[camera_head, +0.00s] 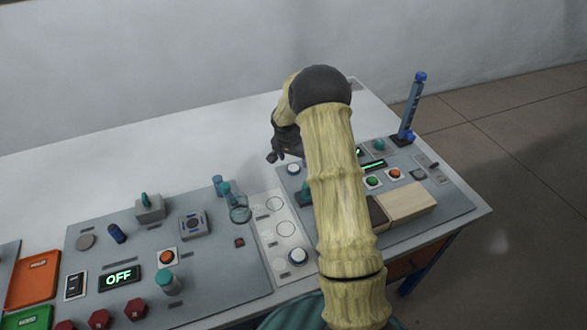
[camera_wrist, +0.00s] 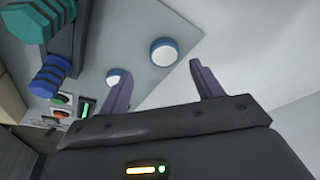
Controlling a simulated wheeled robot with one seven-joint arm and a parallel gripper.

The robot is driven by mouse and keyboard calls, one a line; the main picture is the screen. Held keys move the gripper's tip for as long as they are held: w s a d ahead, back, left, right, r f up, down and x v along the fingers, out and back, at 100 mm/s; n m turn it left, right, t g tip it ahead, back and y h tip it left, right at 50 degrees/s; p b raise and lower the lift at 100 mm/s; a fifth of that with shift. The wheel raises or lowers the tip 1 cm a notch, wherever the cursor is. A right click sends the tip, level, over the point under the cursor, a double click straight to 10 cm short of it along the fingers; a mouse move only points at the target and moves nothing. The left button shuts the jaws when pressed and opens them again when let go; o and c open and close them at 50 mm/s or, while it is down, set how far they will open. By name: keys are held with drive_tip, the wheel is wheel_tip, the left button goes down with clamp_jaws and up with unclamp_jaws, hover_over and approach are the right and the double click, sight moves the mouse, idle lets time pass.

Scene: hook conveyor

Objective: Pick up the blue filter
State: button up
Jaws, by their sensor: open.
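No part is plainly labelled as the blue filter; the likeliest are round white discs with blue rims. One disc (camera_head: 293,169) sits at the upper left of the right panel, and another (camera_head: 297,257) lies on the pale strip lower down. In the wrist view, one blue-rimmed disc (camera_wrist: 164,52) appears beyond and between my fingers, and a second (camera_wrist: 115,77) is partly hidden by the left finger. My gripper (camera_wrist: 161,68) is open with nothing between its fingers. In the head view my gripper (camera_head: 273,156) is above the table near the right panel's disc, partly hidden by my arm.
A tall blue post (camera_head: 411,105) stands at the right panel's back. The left panel holds buttons and an OFF display (camera_head: 119,278). The white tabletop (camera_head: 130,155) behind is clear.

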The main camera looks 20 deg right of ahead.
sight(293, 168)
drive_tip(key=shift+f, duration=0.1)
drive_tip(key=shift+w+a+p+x, duration=0.15)
drive_tip(key=shift+p+x, duration=0.3)
drive_tip(key=shift+x, duration=0.8)
drive_tip(key=shift+w+a+p+x, duration=0.1)
drive_tip(key=shift+p+x, duration=0.3)
drive_tip(key=shift+x, duration=0.85)
drive_tip(key=c, duration=1.1)
drive_tip(key=shift+o, duration=0.2)
wheel_tip(293, 168, up, 10)
drive_tip(key=b, duration=0.2)
